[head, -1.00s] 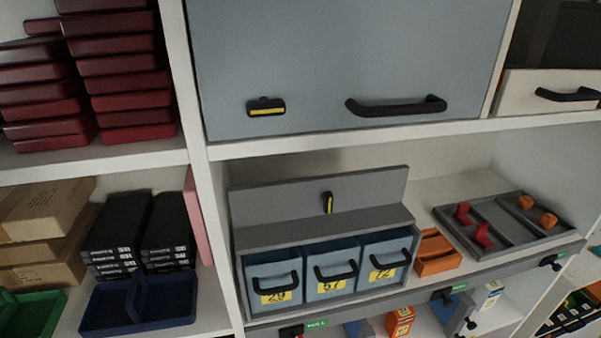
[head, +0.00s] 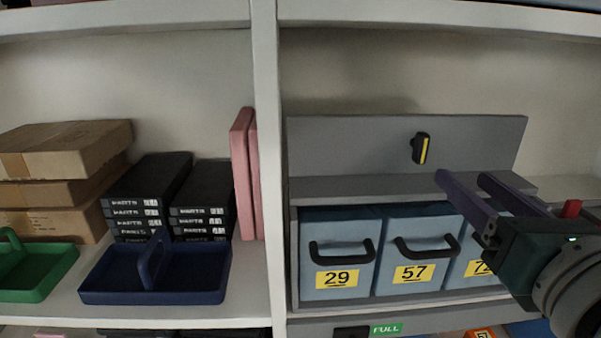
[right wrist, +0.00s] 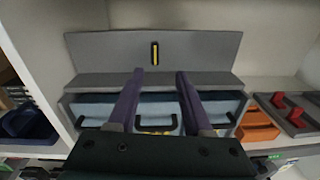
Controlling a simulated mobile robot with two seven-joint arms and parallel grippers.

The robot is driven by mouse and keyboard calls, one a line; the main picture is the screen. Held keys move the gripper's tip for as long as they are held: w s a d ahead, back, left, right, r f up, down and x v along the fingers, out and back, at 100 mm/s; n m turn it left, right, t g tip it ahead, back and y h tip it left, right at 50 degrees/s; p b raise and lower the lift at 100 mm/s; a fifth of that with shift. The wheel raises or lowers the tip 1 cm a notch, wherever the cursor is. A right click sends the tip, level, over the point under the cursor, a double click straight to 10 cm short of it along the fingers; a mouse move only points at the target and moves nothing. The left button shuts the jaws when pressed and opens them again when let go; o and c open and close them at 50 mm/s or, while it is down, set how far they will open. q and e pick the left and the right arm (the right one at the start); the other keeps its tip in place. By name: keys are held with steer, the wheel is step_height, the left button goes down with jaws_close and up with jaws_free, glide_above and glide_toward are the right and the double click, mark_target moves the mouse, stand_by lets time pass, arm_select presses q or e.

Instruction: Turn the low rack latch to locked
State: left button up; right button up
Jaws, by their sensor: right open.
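The low rack latch (head: 420,148) is a small black knob with a yellow bar on the grey back panel of the drawer rack (head: 330,140). Its bar stands close to upright, with a slight tilt in the head view. It also shows in the right wrist view (right wrist: 155,53), upright and just beyond the fingertips. My right gripper (head: 466,179) is open and empty, with two purple fingers pointing toward the panel. In the right wrist view the gripper (right wrist: 159,73) has the latch roughly in line with the gap between its fingers, apart from them. My left gripper is out of view.
Blue drawers with black handles, numbered 29 (head: 338,262) and 57 (head: 413,252) among them, sit below the panel. A white upright (head: 265,160) stands left of the rack. An orange bin (right wrist: 257,124) and a grey tray with red pieces (right wrist: 292,112) lie to the right.

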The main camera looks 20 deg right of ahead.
mark_target(425, 148)
steer(key=shift+n+t+y, duration=0.3)
steer(key=shift+n, duration=0.4)
steer(key=p+x, duration=0.1)
steer(key=x, duration=0.3)
steer(key=p+x, duration=0.1)
steer(key=x, duration=0.4)
steer(key=shift+w+a+r, duration=0.1)
steer(key=shift+w+a, duration=0.1)
steer(key=shift+w+d, duration=0.1)
steer(key=shift+w, duration=0.35)
jaws_close()
